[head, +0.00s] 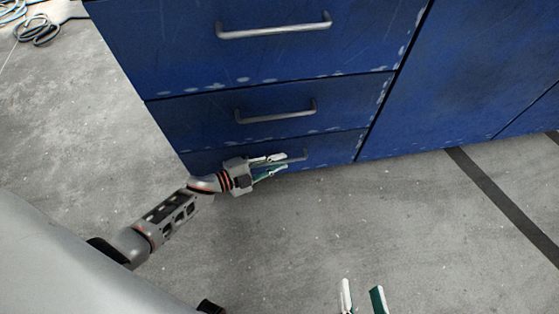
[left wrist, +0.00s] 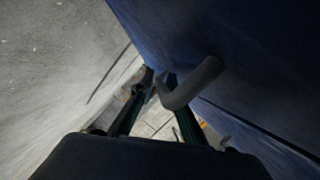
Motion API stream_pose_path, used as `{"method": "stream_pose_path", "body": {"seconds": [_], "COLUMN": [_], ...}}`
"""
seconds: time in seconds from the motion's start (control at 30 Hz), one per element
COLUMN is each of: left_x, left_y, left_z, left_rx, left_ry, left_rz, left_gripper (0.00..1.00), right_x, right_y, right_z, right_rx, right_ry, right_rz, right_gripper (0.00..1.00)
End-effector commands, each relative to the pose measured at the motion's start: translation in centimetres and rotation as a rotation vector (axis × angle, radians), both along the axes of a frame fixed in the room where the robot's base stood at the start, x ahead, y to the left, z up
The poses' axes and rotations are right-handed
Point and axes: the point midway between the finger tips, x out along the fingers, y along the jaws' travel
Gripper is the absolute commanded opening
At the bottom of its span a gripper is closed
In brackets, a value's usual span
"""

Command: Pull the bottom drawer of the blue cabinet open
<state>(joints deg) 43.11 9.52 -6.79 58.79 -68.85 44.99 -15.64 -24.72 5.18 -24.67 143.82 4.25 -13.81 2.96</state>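The blue cabinet (head: 240,60) has a column of three drawers in the head view. The bottom drawer (head: 340,148) looks flush with the front. Its grey bar handle (head: 297,156) is partly hidden by my left gripper (head: 284,164). That gripper is at the handle's left part, its fingers apart. In the left wrist view, the handle (left wrist: 192,84) crosses in front of the right finger, its bent end near the gap between the fingers. I cannot tell whether they touch. My right gripper (head: 362,294) is open and empty, low in the head view, away from the cabinet.
The middle drawer handle (head: 275,112) and top drawer handle (head: 273,27) are above. The grey concrete floor (head: 290,230) before the cabinet is clear. A dark stripe (head: 500,200) runs across the floor at right. Coiled cables (head: 38,30) lie at the far left.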

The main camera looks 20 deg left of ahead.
Motion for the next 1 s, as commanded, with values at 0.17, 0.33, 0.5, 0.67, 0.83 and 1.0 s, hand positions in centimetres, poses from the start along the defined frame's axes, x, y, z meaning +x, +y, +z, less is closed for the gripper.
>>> {"method": "stream_pose_path", "body": {"seconds": [0.17,0.33,0.5,0.67,0.83,1.0], "left_x": [0.3,0.3,0.3,0.1,-0.6,-2.0], "left_y": [-0.1,-0.1,-0.1,-0.2,-0.3,-0.4], "left_z": [0.0,0.0,0.0,0.0,0.1,0.1], "left_rx": [0.0,0.0,0.0,0.0,0.0,-0.001], "left_ry": [-0.001,-0.001,-0.001,-0.001,-0.001,-0.002], "left_rz": [0.0,0.0,0.0,0.0,-0.001,-0.001], "left_gripper": [0.15,0.05,0.0,0.0,0.0,0.0], "right_x": [0.0,0.0,0.0,0.0,0.1,0.3], "right_y": [0.1,0.1,0.1,0.1,0.0,-0.3], "right_z": [0.0,0.1,0.0,0.1,0.2,0.3], "right_rx": [0.01,0.009,0.009,0.007,-0.004,-0.031], "right_ry": [0.001,0.0,0.001,-0.001,-0.006,-0.012], "right_rz": [-0.003,-0.003,-0.002,-0.002,0.001,0.008], "right_gripper": [0.4,0.4,0.4,0.4,0.4,0.4]}}
